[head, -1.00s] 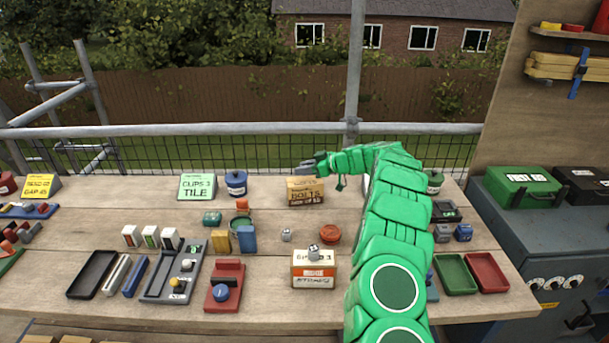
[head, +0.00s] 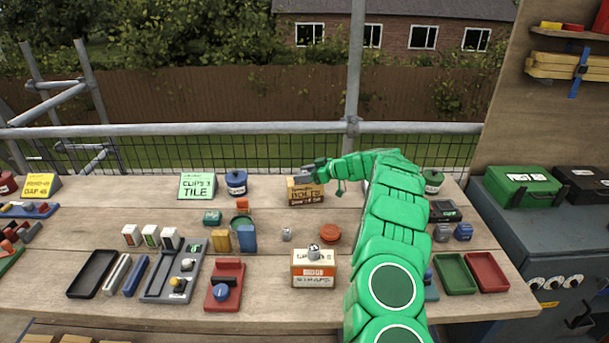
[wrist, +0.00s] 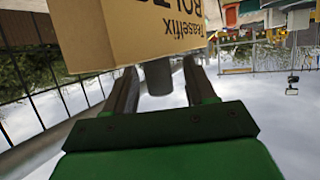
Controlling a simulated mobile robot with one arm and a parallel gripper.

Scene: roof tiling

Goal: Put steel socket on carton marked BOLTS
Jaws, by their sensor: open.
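The carton marked BOLTS (head: 306,194) stands at the back middle of the bench. In the wrist view it shows upside down at the top (wrist: 120,32). A dark grey cylinder, which looks like the steel socket (wrist: 158,78), is between my fingers at the carton's top edge. It seems to stand on the carton, but the contact is not clear. My gripper (head: 306,176) is at the carton's top, reaching in from the right. In the wrist view my gripper's jaws (wrist: 158,88) are apart, one on each side of the cylinder, with gaps visible.
A second carton (head: 314,273) stands at the front with a small grey metal piece (head: 314,252) on top. Another small grey piece (head: 286,234) and an orange-red round dish (head: 330,234) lie between the cartons. A blue pot (head: 236,182) stands left of the BOLTS carton.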

